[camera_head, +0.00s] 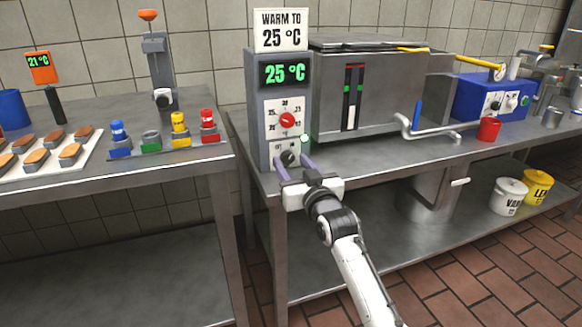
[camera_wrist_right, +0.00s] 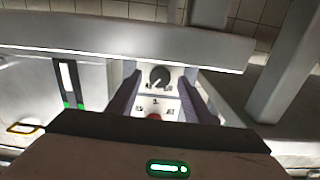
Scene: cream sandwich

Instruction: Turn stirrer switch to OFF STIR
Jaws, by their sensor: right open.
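The grey control box (camera_head: 252,110) stands on the bench, with a green 25 °C display and a white dial panel. Its lower black knob (camera_head: 290,158) sits below the red knob (camera_head: 287,119); I take the black one as the stirrer switch. The black knob also shows in the right wrist view (camera_wrist_right: 159,77), with a light pointer mark slanting to lower left; its small labels are unreadable. My right gripper (camera_head: 293,165) is open, its two purple-grey fingers on either side of the black knob. I cannot tell whether they touch it. My left gripper is not in view.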

